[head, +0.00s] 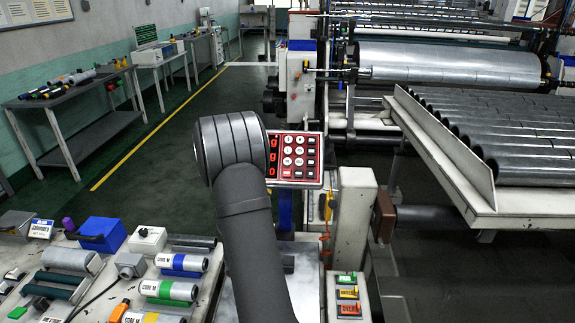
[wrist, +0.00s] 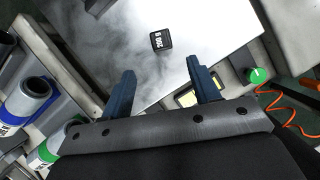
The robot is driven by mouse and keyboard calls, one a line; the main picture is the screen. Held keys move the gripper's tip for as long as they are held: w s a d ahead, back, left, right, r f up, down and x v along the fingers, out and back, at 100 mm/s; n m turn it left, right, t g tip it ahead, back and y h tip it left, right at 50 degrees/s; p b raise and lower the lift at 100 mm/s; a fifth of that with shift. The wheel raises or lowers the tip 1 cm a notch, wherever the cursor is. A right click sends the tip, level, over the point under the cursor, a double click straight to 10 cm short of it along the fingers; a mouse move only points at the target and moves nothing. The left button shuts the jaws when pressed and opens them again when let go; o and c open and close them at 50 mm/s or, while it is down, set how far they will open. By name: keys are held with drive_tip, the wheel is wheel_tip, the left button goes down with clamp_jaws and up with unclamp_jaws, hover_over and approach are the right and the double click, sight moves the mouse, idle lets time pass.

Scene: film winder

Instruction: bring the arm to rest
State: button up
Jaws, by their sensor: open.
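My gripper (wrist: 158,68) shows in the wrist view as two blue fingers spread well apart, with nothing between them. It hangs over a pale metal plate (wrist: 182,30). A small black block with white marks (wrist: 161,41) sits on the plate beyond the fingertips, apart from them. In the head view my dark grey arm rises through the middle of the picture and bends at a thick joint. My gripper is not visible there, and the black block cannot be made out.
A red keypad panel (head: 296,158) stands right behind my arm. Labelled switches (head: 347,294) are at the lower right. A bench of banded rolls (head: 168,290) is at the left. A rack of dark tubes (head: 510,130) is at the right. An orange coiled cord (wrist: 290,112) hangs beside a green knob (wrist: 259,75).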

drive_tip(key=x, duration=1.2)
drive_tip(key=shift+f, duration=0.2)
drive_tip(key=shift+r, duration=0.15)
